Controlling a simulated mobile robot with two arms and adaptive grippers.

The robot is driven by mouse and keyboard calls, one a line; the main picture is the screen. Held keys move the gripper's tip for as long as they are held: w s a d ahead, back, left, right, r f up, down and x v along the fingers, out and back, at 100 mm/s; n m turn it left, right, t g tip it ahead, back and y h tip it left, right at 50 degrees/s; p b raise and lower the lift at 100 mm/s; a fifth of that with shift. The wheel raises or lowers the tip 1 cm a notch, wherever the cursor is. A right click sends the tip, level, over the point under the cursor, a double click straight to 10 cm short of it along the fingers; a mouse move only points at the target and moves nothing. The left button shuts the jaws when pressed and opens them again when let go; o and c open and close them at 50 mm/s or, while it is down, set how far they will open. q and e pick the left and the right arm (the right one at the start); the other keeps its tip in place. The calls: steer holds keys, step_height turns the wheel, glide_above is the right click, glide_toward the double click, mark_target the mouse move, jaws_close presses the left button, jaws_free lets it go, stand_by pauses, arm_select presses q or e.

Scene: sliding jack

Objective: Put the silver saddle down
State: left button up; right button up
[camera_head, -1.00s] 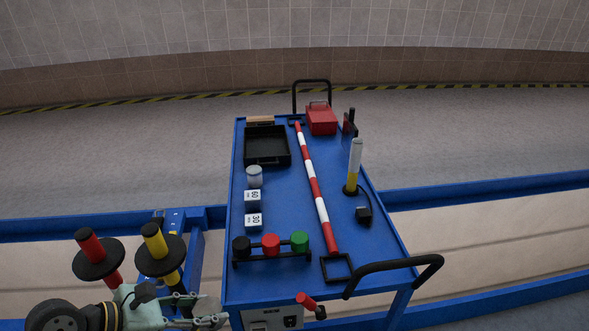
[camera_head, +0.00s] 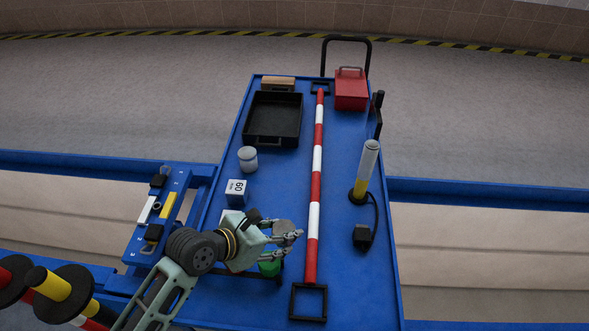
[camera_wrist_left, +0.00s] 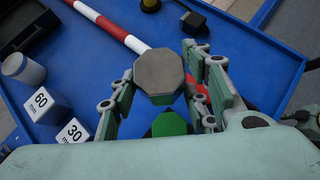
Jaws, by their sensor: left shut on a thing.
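My left gripper (camera_head: 292,236) is shut on the silver saddle (camera_wrist_left: 159,74), a grey octagonal piece between its fingers in the left wrist view (camera_wrist_left: 165,95). In the head view the saddle (camera_head: 283,227) is partly hidden by the fingers. A bit of red (camera_wrist_left: 201,88) shows behind the fingers. My right gripper is not in view.
A red-and-white striped bar (camera_head: 315,190) runs along the blue cart (camera_head: 345,250). A 60 mm block (camera_head: 237,191), a 30 mm block (camera_wrist_left: 75,133), a grey-white jar (camera_head: 248,159) and a black tray (camera_head: 273,136) stand left of it.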

arm_select(q)
steer(key=w+f, duration=0.2)
steer(key=w, duration=0.1)
steer(key=w+a+f+b, duration=0.1)
steer(key=w, duration=0.1)
steer(key=w+f, duration=0.2)
steer(key=w+f+b, duration=0.1)
steer(key=w+f, duration=0.1)
steer(key=w+a+f+b, duration=0.1)
steer(key=w+f, duration=0.1)
steer(key=f, duration=0.1)
steer(key=shift+f, duration=0.25)
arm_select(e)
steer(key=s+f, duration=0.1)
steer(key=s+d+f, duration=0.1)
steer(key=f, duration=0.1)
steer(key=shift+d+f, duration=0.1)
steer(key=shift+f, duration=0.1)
arm_select(q)
steer(key=shift+s, duration=0.1)
steer(key=o, duration=1.4)
steer(key=shift+s+f, duration=0.1)
steer(key=shift+f, duration=0.1)
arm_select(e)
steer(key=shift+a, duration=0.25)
